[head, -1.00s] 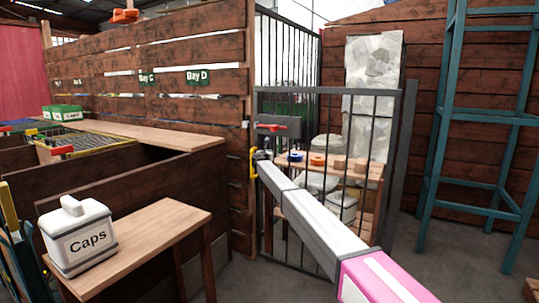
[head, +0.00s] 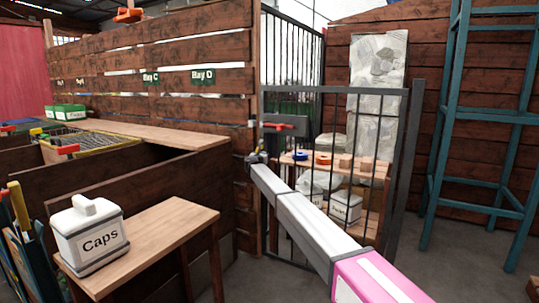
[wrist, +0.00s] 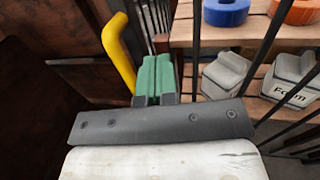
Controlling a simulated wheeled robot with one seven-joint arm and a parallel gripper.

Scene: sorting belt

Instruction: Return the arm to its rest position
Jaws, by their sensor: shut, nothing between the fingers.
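My arm reaches out from the lower right in the head view. My gripper (head: 257,158) is at its far end, in front of the left edge of the dark barred gate (head: 383,92). In the wrist view my gripper (wrist: 155,78) shows green fingers pressed together, with nothing between them. A yellow handle (wrist: 119,50) stands just left of the fingers in the wrist view, apart from them in the picture. I cannot make it out in the head view. A red latch or lever (head: 283,126) sits on a grey plate on the gate.
Behind the bars a wooden shelf (head: 372,171) holds blue and orange rings and lidded containers. A Caps container (head: 88,236) stands on a wooden table (head: 178,226) at left. A plank wall (head: 200,110) adjoins the gate. A blue frame (head: 447,130) stands right. Floor shows between gate and frame.

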